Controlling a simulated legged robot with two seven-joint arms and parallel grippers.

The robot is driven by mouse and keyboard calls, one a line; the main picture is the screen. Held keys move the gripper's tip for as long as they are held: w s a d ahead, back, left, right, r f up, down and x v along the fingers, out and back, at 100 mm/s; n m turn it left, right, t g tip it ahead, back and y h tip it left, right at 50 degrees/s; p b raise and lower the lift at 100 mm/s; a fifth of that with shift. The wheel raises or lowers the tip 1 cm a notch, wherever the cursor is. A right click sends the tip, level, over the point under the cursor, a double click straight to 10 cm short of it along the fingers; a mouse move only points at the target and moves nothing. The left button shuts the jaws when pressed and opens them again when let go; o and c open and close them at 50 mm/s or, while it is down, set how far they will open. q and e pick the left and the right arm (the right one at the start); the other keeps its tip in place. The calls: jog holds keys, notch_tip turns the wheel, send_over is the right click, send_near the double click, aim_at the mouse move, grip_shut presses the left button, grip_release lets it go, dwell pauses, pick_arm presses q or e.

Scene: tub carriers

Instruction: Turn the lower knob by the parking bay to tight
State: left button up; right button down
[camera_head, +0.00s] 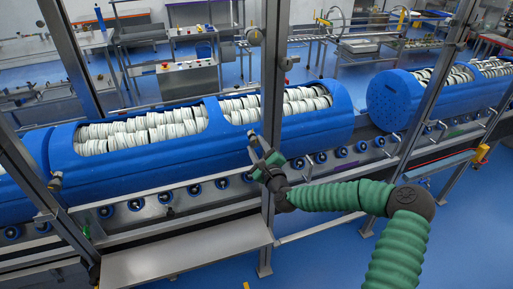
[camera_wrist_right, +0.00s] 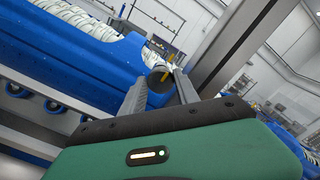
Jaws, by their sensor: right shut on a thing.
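My right gripper (camera_head: 257,146) has reached the middle steel post, in front of the blue tub carriers. In the right wrist view its two grey fingers (camera_wrist_right: 158,88) are shut on a dark round knob (camera_wrist_right: 159,76) with a yellow mark. In the head view this lower knob is mostly hidden by the gripper. Another knob (camera_head: 254,38) sits higher on the same post. Which way the yellow mark counts as tight cannot be read. My left gripper is not in view.
Blue carriers (camera_head: 180,165) full of white rolled items lie on a roller line behind the posts. Another carrier (camera_head: 395,103) lies to the right. A steel shelf (camera_head: 185,252) juts out at the lower left. Blue floor (camera_head: 325,262) is clear at the front.

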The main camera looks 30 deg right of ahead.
jog(key=shift+s+f, duration=0.1)
jog(key=shift+f, duration=0.35)
jog(key=c, duration=1.1)
grip_release()
jog(key=shift+o, duration=1)
jog(key=shift+d+r, duration=0.1)
jog(key=shift+d, duration=0.05)
jog(key=v, duration=1.6)
jog(key=shift+s, duration=0.35)
